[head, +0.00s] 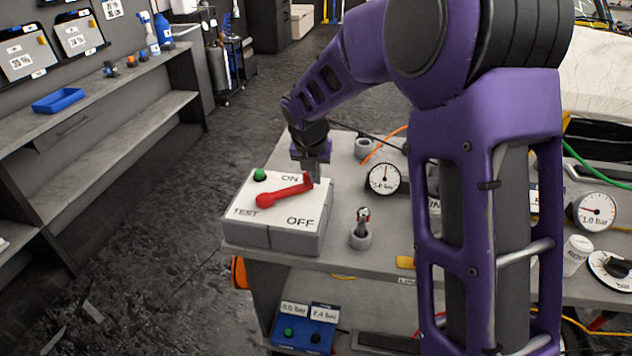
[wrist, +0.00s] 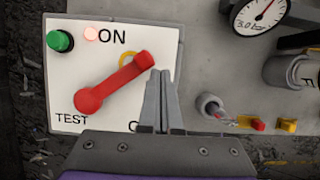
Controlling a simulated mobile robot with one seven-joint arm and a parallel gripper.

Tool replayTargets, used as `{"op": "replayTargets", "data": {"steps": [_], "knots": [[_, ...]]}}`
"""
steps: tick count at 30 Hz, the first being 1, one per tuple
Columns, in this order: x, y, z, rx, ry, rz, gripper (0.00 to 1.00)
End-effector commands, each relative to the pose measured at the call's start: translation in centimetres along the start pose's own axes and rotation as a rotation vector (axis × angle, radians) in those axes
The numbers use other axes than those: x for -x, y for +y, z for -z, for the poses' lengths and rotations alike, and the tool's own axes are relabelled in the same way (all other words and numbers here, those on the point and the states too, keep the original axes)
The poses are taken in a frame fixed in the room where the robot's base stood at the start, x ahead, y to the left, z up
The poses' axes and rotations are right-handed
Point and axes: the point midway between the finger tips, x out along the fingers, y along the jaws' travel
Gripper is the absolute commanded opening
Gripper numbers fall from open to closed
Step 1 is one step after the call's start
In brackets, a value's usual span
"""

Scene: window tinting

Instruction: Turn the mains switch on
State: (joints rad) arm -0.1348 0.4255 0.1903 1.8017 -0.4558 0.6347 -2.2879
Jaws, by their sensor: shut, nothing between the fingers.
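The mains switch is a white-topped box (head: 285,222) on the left end of the grey bench, marked ON, TEST and OFF. Its red lever (head: 283,192) lies slantwise across the face. The lever's round end is near TEST and its squared end is up to the right, just below and right of ON. The lever also shows in the wrist view (wrist: 115,82), with part of a yellow ring under its squared end. My gripper (head: 315,180) is shut and empty, its fingertips (wrist: 160,72) right beside the squared end. I cannot tell whether they touch it.
A gauge (head: 384,179) and a grey holder with a tool (head: 361,233) stand right of the box. Shelves (head: 110,100) line the left wall, with open floor between.

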Motion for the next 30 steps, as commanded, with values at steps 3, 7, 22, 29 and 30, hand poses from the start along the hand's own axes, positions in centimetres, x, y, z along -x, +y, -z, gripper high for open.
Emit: {"op": "replayTargets", "data": {"steps": [3, 7, 22, 29, 30], "knots": [[-0.3, 0.2, -0.7, -0.001, 0.0, 0.001, 0.0], [-0.4, 0.5, -1.1, 0.0, -0.002, 0.0, 0.0], [-0.6, 0.7, -1.6, -0.001, -0.003, 0.0, 0.0], [-0.5, 0.7, -1.6, -0.001, -0.005, -0.001, 0.0], [-0.5, 0.8, -1.6, -0.001, -0.005, -0.001, 0.0]]}}
